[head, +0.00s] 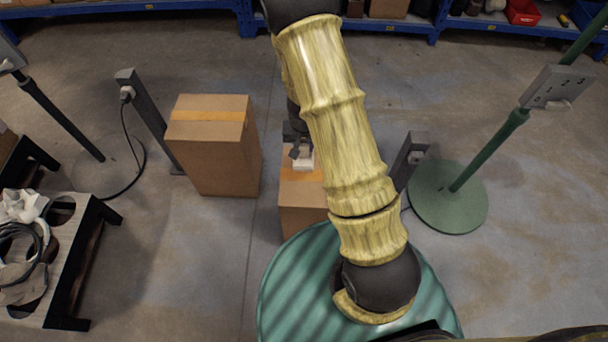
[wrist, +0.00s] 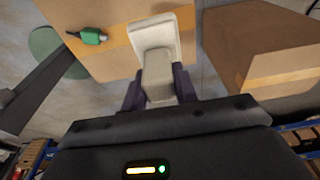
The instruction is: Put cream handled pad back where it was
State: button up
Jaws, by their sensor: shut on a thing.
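The cream handled pad (wrist: 155,42) is in my gripper (wrist: 159,90). In the wrist view the dark fingers are shut on its handle, one on each side, and its flat cream plate points away from me. In the head view the pad (head: 303,163) shows as a small pale piece at my gripper (head: 297,150), in front of or over a cardboard box (head: 303,200) with an orange tape strip. My arm hides part of that box. I cannot tell whether the pad touches the box.
A taller cardboard box (head: 212,150) stands to the left. A green object (wrist: 90,36) lies on the nearer box. A grey post (head: 410,160) and a green stand (head: 448,195) are at right. A table with cables (head: 75,250) is at left. Blue shelves (head: 130,8) line the back.

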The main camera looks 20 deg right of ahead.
aim_at(304, 156)
jog(key=shift+f+b, duration=1.65)
jog(key=shift+f, duration=1.5)
jog(key=shift+f+b, duration=1.05)
jog(key=shift+f, duration=0.9)
jog(key=shift+c, duration=0.4)
jog(key=shift+r, duration=0.1)
jog(key=o, duration=1)
jog(key=shift+c, duration=0.2)
